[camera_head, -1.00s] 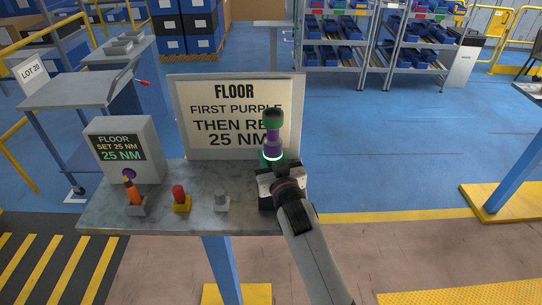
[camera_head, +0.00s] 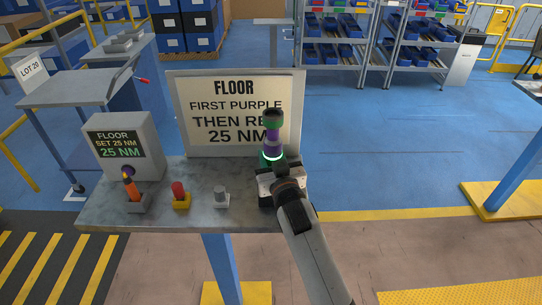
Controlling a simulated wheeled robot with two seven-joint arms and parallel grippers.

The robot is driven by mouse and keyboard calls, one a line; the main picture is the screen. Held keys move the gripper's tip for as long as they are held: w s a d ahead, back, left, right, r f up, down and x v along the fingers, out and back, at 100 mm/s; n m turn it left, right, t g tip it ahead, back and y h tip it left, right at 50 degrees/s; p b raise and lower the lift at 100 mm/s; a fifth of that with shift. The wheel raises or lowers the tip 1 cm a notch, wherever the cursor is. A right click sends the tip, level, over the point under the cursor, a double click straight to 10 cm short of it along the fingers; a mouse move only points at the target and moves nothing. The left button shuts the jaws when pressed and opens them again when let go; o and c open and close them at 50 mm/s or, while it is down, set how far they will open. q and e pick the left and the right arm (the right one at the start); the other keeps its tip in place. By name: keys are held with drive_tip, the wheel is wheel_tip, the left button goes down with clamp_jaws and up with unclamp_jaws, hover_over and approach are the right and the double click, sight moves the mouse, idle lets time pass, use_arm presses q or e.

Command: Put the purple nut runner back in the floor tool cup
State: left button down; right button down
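The purple nut runner (camera_head: 272,133) stands upright at the right end of the grey bench, in front of the sign. It has a dark green round top, a purple body and a glowing pale green ring low down. A green part (camera_head: 265,161) shows below the ring; I cannot tell whether it is the tool's base or the floor tool cup. My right gripper (camera_head: 279,176) is at the foot of the tool, on the near side. Its fingertips are largely hidden, so its grip cannot be made out. My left gripper is not in view.
On the bench (camera_head: 165,215) stand an orange tool (camera_head: 131,188) in a grey holder, a red-topped piece (camera_head: 179,190) on a yellow base and a grey piece (camera_head: 221,194). A grey torque box (camera_head: 122,145) and the large sign (camera_head: 225,112) stand behind them.

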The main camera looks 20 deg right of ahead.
drive_tip(key=shift+f+b, duration=0.5)
drive_tip(key=shift+f, duration=0.2)
drive_tip(key=c, duration=0.9)
unclamp_jaws()
drive_tip(key=shift+s+f, duration=0.1)
drive_tip(key=shift+f, duration=0.15)
drive_tip(key=shift+s+r+p, duration=0.2)
drive_tip(key=shift+s+p, duration=0.35)
drive_tip(key=shift+s, duration=0.55)
drive_tip(key=s+p, duration=0.1)
drive_tip(key=s, duration=0.3)
drive_tip(key=shift+s+a, duration=0.1)
drive_tip(key=shift+s, duration=0.25)
drive_tip(key=shift+f, duration=0.1)
